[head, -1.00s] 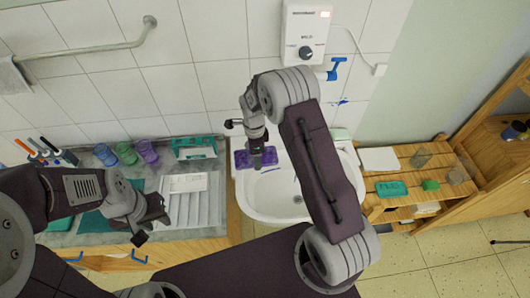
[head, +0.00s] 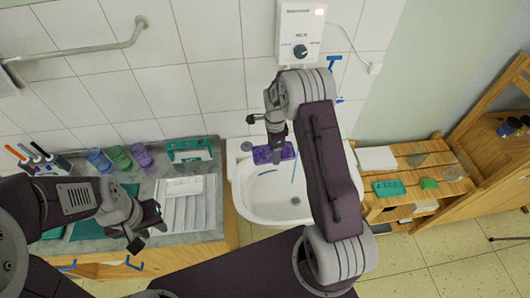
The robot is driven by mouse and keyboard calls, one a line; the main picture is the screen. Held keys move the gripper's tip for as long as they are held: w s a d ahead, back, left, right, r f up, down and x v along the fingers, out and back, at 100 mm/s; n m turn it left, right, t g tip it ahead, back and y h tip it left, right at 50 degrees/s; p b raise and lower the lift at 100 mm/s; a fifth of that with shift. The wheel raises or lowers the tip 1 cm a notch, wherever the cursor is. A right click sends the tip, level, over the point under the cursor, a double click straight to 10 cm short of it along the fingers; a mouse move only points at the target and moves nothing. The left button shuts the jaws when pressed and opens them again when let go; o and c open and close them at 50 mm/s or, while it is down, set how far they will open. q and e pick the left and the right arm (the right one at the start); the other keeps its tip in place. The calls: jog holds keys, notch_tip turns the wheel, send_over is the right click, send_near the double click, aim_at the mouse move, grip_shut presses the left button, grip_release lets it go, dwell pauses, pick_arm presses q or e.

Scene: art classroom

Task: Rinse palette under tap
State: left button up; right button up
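The purple palette (head: 263,155) is at the back left of the white sink basin (head: 250,208), close to the rim. My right gripper (head: 277,154) reaches down from above and its fingers meet the palette, seemingly gripping it; the exact contact is small and partly hidden. A blue tap lever (head: 333,64) shows beside the wall heater, and the spout is hidden behind my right arm. A thin blue streak lies inside the basin; I cannot tell whether it is water. My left gripper (head: 148,234) is open and empty above the left counter's front part.
A white water heater (head: 301,32) hangs above the sink. A ribbed white drying rack (head: 182,212), cups (head: 119,157) and a teal holder (head: 189,149) stand on the left counter. A wooden shelf (head: 405,201) with a teal box (head: 389,188) stands right of the sink.

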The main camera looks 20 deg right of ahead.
aim_at(286, 151)
jog(key=shift+w+d+f, duration=0.1)
jog(key=shift+d+f, duration=0.05)
jog(key=shift+d, duration=0.65)
jog(key=shift+w+d+f, duration=0.1)
jog(key=shift+d+f, duration=0.05)
jog(key=shift+d, duration=0.65)
jog(key=shift+w+d+f, duration=0.1)
jog(key=shift+d+f, duration=0.05)
jog(key=shift+d, duration=0.65)
jog(key=shift+s, duration=0.15)
jog(key=shift+s, duration=0.45)
jog(key=shift+w, duration=0.6)
jog(key=shift+s, duration=0.15)
jog(key=shift+s, duration=0.45)
